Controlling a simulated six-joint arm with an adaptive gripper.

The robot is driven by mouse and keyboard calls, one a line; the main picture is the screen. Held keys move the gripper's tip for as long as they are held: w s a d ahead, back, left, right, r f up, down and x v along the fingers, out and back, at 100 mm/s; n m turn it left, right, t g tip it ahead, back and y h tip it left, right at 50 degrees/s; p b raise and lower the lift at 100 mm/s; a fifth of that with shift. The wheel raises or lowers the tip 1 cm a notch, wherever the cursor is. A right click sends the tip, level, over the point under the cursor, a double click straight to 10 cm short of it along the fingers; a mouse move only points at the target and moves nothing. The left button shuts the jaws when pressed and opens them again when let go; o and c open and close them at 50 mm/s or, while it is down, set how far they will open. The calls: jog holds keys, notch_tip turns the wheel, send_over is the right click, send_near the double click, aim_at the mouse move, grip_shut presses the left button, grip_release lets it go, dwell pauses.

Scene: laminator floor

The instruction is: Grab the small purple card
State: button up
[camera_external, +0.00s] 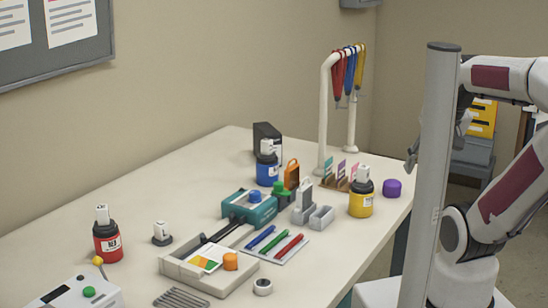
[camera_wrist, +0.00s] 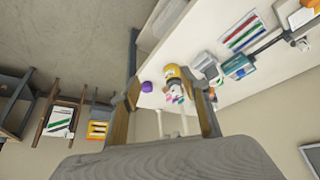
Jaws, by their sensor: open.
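The small purple card (camera_external: 341,168) stands upright in a wooden rack (camera_external: 334,183), between a teal card (camera_external: 328,165) and a pink card (camera_external: 353,172). In the wrist view the cards (camera_wrist: 175,96) show small between my fingers, and I cannot clearly tell which is purple. My gripper (camera_wrist: 166,88) is open and empty, its two fingers spread wide. In the external view it is partly hidden behind the grey column, right of the rack and apart from the cards.
A yellow bottle (camera_external: 361,204) and a purple cylinder (camera_external: 392,188) stand right of the rack. A white stand with hanging lanyards (camera_external: 349,72) rises behind it. Grey holders (camera_external: 304,205) stand in front-left. The table's right edge lies beyond the purple cylinder.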

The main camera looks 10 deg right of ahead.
jog(key=shift+o, duration=0.3)
jog(key=shift+w, duration=0.1)
jog(key=w+d+r+n+t+h, duration=0.1)
jog(key=w+d+r+t, duration=0.3)
jog(key=w, duration=1.2)
jog(key=w+d+n+t+h, duration=0.15)
jog(key=w+d, duration=0.45)
jog(key=w, duration=1)
jog(key=w+a+f+n+y, duration=0.25)
jog(key=w+f+y, duration=0.2)
jog(key=f, duration=0.25)
jog(key=w+a+f+n+y, duration=0.2)
jog(key=w+f+n+y, duration=0.15)
jog(key=w+f, duration=0.3)
jog(key=s+a+f+g+y, duration=0.1)
jog(key=s+a+f+y, duration=0.1)
jog(key=f, duration=0.5)
jog(key=shift+s+a+y, duration=0.25)
jog(key=shift+a+y, duration=0.3)
jog(key=shift+y, duration=0.5)
jog(key=shift+n+g, duration=0.25)
